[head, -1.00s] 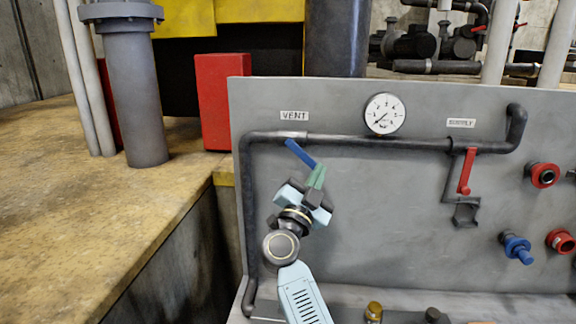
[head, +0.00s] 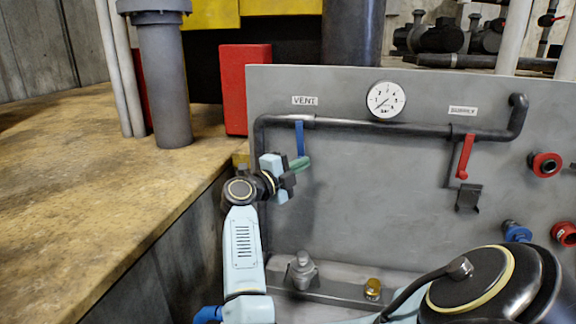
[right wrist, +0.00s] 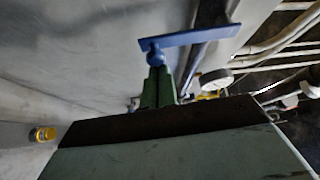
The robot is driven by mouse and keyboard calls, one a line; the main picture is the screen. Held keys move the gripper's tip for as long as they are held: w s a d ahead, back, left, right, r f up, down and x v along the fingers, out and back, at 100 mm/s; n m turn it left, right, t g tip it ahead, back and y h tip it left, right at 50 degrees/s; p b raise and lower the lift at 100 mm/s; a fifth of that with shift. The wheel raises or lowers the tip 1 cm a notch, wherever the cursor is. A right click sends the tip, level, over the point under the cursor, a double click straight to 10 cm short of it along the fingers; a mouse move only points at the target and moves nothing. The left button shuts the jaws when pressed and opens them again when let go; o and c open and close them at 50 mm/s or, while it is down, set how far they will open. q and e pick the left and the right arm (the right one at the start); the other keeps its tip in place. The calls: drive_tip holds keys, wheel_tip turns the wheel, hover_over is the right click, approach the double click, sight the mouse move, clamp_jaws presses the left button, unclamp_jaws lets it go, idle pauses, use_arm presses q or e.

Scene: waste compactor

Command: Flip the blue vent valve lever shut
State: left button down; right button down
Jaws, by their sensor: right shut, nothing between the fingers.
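The blue vent valve lever (head: 299,138) hangs from the horizontal dark pipe under the VENT label (head: 304,100). It points almost straight down, square across the pipe. My right gripper (head: 303,163) is shut and empty, its green fingertips beside the lever's lower end. In the right wrist view the blue lever (right wrist: 195,38) crosses just beyond the fingertips (right wrist: 158,75), very near them. Whether they touch it, I cannot tell. My left gripper is not in view.
The grey panel also carries a round gauge (head: 386,99), a red lever (head: 465,156) hanging under the SUPPLY label, and red and blue fittings at the right. A yellow-capped fitting (head: 373,287) stands on the lower ledge. A red box (head: 245,88) stands behind the panel's left edge.

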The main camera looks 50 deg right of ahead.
drive_tip(key=shift+w+a, duration=0.1)
drive_tip(key=shift+w, duration=0.15)
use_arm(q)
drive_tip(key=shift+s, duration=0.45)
use_arm(e)
drive_tip(key=shift+a, duration=0.1)
